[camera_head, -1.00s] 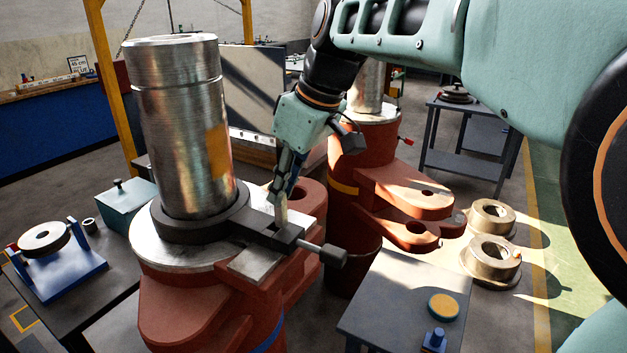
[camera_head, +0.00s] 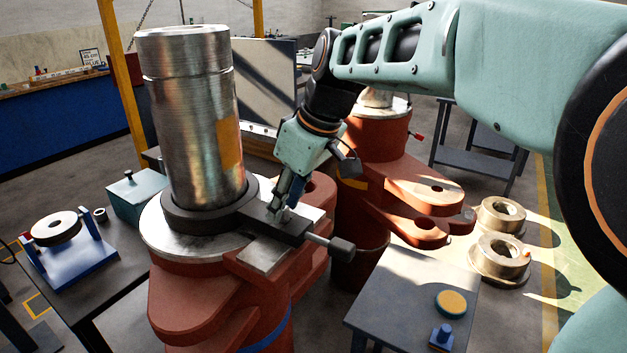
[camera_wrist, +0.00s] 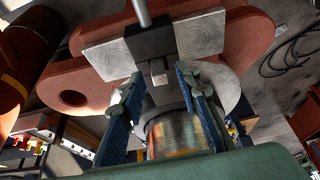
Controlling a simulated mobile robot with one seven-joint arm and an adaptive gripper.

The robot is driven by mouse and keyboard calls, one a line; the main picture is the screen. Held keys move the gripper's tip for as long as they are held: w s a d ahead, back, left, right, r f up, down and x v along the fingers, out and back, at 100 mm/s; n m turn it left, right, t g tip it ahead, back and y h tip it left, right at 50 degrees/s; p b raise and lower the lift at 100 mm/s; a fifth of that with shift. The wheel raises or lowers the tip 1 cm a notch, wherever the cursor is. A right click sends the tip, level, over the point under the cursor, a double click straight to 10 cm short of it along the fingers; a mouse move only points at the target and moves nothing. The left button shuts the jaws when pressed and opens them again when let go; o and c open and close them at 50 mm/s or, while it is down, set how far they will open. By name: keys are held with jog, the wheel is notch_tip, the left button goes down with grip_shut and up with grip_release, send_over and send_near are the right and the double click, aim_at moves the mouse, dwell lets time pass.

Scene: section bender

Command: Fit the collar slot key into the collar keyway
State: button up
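The dark collar (camera_head: 185,219) sits around the foot of the upright steel column (camera_head: 195,120), with a dark block (camera_head: 262,229) extending right from it. The small pale slot key (camera_wrist: 158,77) stands in that block in the wrist view, its end showing slightly proud of the dark surface. The keyway itself is hidden by the key, so its seating depth cannot be told. My gripper (camera_head: 280,206) is just above the block. In the wrist view my gripper (camera_wrist: 158,74) has its blue-padded fingers spread either side of the key, with gaps on both sides.
A screw handle (camera_head: 335,246) sticks out right of the block. Pale plates (camera_head: 262,258) flank the block on the red base (camera_head: 205,300). A grey table (camera_head: 410,300) stands at right, and another with a blue fixture (camera_head: 75,262) at left.

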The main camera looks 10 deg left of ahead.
jog(key=shift+r, duration=0.1)
jog(key=v, duration=1.2)
jog(key=shift+p, duration=0.4)
jog(key=shift+s+d, duration=0.1)
